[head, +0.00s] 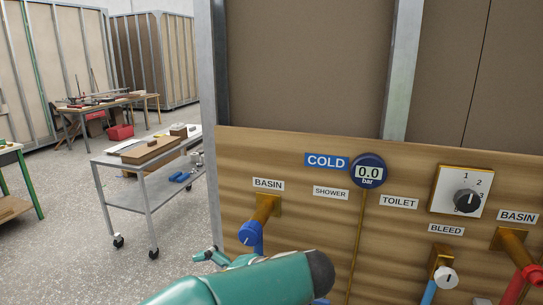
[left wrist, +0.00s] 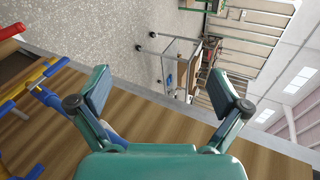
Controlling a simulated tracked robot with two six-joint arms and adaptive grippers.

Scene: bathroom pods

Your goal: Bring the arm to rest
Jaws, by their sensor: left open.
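My left gripper (left wrist: 160,92) is open in the left wrist view, with nothing between its two fingers. In the head view my teal left arm crosses the bottom in front of the wooden panel (head: 290,220), and the gripper (head: 212,256) shows small at the panel's left edge, below the blue-handled basin valve (head: 250,236). The gripper looks apart from the valve. In the left wrist view the panel (left wrist: 165,125) lies behind and below the fingers. My right gripper is in neither view.
The panel carries a gauge (head: 368,171) reading 0.0 bar, a dial (head: 466,198), a bleed valve (head: 446,276) and a red-handled basin valve (head: 532,274). A metal cart (head: 146,190) stands left on open floor. Pipes (left wrist: 40,85) are close at left in the wrist view.

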